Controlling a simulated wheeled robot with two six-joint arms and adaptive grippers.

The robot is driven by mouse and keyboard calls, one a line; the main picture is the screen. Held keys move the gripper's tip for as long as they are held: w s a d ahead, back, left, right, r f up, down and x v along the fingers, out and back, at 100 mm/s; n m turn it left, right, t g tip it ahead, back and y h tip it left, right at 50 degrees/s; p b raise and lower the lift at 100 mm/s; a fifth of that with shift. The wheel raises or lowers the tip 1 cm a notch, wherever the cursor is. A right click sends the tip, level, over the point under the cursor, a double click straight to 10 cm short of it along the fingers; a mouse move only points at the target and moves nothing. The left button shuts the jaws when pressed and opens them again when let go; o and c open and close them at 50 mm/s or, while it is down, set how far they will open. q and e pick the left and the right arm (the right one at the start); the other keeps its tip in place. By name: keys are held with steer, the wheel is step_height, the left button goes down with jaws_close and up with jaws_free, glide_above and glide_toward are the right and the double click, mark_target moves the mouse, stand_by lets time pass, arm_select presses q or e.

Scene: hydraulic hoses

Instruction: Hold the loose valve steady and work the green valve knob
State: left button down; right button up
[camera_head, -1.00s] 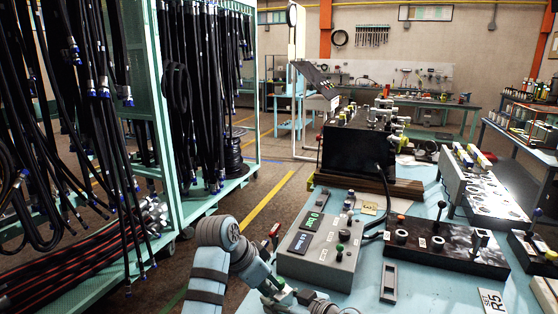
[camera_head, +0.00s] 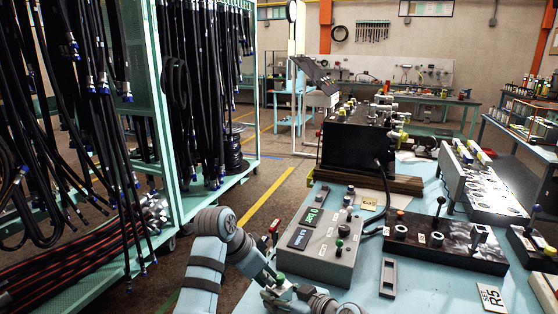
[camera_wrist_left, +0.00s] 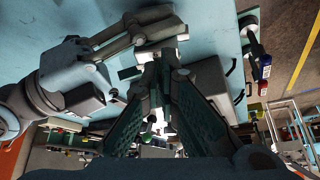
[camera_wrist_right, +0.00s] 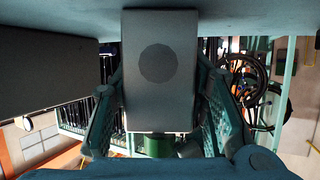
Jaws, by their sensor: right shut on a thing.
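The loose valve is a small pale grey block (camera_wrist_right: 160,75) with a dark round port, filling the middle of the right wrist view. Its green knob (camera_wrist_right: 158,145) shows below it there, and in the head view the knob (camera_head: 280,277) shows near the bottom edge. My right gripper (camera_head: 300,292) is shut on the valve body, which it holds above the bench. My left gripper (camera_head: 268,274) is at the knob's left. In the left wrist view, its fingers (camera_wrist_left: 154,74) are apart, with the valve end between or just beyond the tips; contact is unclear.
A grey control box (camera_head: 322,246) with green displays stands on the light blue bench (camera_head: 430,292) just behind the grippers. A black lever panel (camera_head: 445,243) and an R5 sign (camera_head: 492,298) lie right. Hose racks (camera_head: 165,120) stand left.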

arm_select(q)
steer(key=shift+w+a, duration=0.25)
steer(key=shift+w, duration=0.2)
stand_by(0.3)
steer(key=shift+s+d+r, duration=0.55)
steer(key=shift+s+r, duration=0.5)
steer(key=shift+r, duration=2.35)
step_height(320, 180, down, 7)
steer(key=shift+r, duration=0.1)
steer(key=shift+w, duration=0.2)
steer(key=shift+w+a, duration=0.2)
